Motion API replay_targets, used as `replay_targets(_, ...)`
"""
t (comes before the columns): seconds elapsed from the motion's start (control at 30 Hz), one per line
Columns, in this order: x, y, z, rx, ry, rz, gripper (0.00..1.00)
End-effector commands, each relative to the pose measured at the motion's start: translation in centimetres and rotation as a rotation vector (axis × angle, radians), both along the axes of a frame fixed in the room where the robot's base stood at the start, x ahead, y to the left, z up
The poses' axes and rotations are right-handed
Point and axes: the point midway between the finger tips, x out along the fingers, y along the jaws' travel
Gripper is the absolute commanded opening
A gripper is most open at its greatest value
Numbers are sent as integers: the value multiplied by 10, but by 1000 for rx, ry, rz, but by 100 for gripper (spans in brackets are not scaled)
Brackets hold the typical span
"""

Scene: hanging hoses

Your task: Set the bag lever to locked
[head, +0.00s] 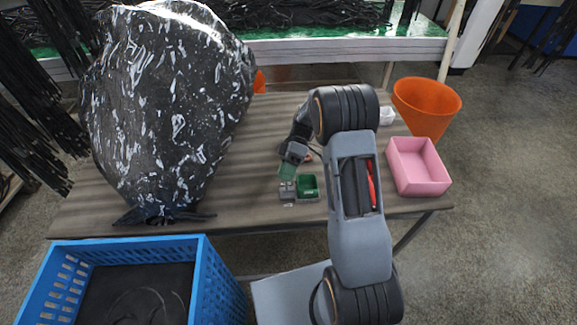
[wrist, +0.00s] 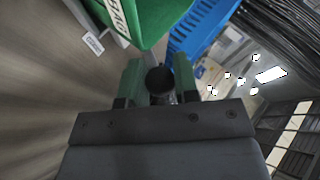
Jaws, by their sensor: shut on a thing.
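A small device with a green box (head: 308,183) and grey parts stands on the table near its front edge. In the wrist view the green box (wrist: 158,22) fills the top, with a white label whose letters look like "BAG". My gripper (head: 287,178) reaches down to the grey left part of the device. In the wrist view my gripper (wrist: 158,78) has its green fingers shut on a dark round knob (wrist: 159,80), which appears to be the bag lever's end. The rest of the lever is hidden, and I cannot tell its setting.
A large black-and-white speckled bag (head: 165,105) stands on the table (head: 245,150) at left. A pink box (head: 418,167) and an orange bucket (head: 427,105) are at right. A blue crate (head: 205,285) is at front left. A white tag (wrist: 94,43) lies beside the device.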

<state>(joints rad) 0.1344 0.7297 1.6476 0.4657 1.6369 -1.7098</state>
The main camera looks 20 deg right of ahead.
Motion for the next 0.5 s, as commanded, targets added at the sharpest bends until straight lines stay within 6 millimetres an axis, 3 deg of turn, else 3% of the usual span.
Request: replay_targets(0.5, -7, -2, -2, 14, 62, -6, 0)
